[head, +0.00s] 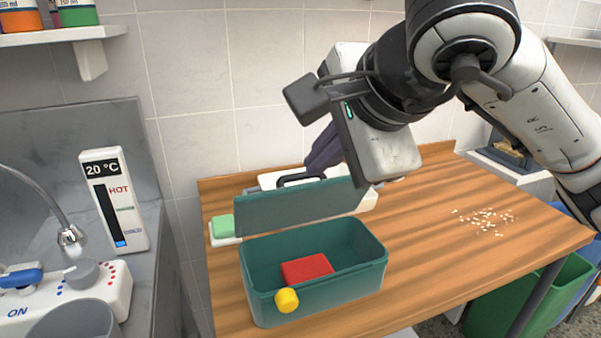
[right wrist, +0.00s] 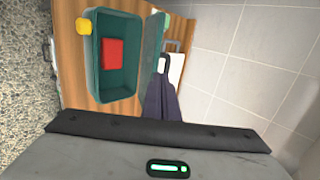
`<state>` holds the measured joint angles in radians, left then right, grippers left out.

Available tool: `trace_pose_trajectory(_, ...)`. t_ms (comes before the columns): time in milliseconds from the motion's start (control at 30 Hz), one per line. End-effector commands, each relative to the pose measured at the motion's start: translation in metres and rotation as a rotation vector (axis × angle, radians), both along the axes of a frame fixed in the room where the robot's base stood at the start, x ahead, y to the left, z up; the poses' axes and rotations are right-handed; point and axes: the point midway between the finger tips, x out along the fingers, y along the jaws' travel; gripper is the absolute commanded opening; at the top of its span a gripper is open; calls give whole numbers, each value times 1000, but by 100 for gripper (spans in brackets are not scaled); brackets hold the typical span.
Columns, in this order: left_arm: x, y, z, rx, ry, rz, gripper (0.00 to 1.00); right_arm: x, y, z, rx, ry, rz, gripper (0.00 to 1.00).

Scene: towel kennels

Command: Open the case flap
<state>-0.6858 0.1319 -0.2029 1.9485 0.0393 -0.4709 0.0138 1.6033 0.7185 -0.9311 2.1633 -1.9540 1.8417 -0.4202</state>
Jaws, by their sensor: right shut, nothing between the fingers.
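The green case (head: 318,300) stands on the wooden table, and it also shows in the right wrist view (right wrist: 92,75). Its flap (head: 298,207) stands raised along the back edge, with a dark handle on top; the flap shows edge-on in the right wrist view (right wrist: 152,50). A red block (head: 306,268) lies inside the case. A yellow knob (head: 287,300) sits on the case's front. My right gripper (head: 322,158) is shut and empty, above and behind the flap; its dark fingers also show in the right wrist view (right wrist: 160,100). I cannot tell whether they touch the flap. My left gripper is not in view.
A white object (head: 270,180) lies on the table behind the flap, with a green sponge-like block (head: 222,226) at the left. White crumbs (head: 483,220) lie on the right of the table (head: 430,250). A sink and tap (head: 70,236) stand left. A green bin (head: 492,305) is below right.

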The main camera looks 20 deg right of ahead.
Motion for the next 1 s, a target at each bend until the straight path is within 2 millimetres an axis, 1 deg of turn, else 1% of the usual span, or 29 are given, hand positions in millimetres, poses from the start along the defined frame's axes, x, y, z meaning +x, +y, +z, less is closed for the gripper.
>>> trace_pose_trajectory(67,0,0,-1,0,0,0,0,3,-9,6,-26,-28,-26,0)
trace_pose_trajectory(167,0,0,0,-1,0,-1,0,9,-11,3,-33,-34,-36,0)
trace_pose_trajectory(267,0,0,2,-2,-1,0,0,20,-10,-9,-32,-30,-35,0)
trace_pose_trajectory(500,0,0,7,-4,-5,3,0,52,-7,-39,-30,-30,-33,0)
trace_pose_trajectory(600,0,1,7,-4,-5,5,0,63,-7,-48,-30,-30,-33,0)
trace_pose_trajectory(800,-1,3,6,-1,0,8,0,74,-6,-58,-29,-33,-31,0)
trace_pose_trajectory(1000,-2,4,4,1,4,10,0,75,-5,-59,-29,-34,-31,0)
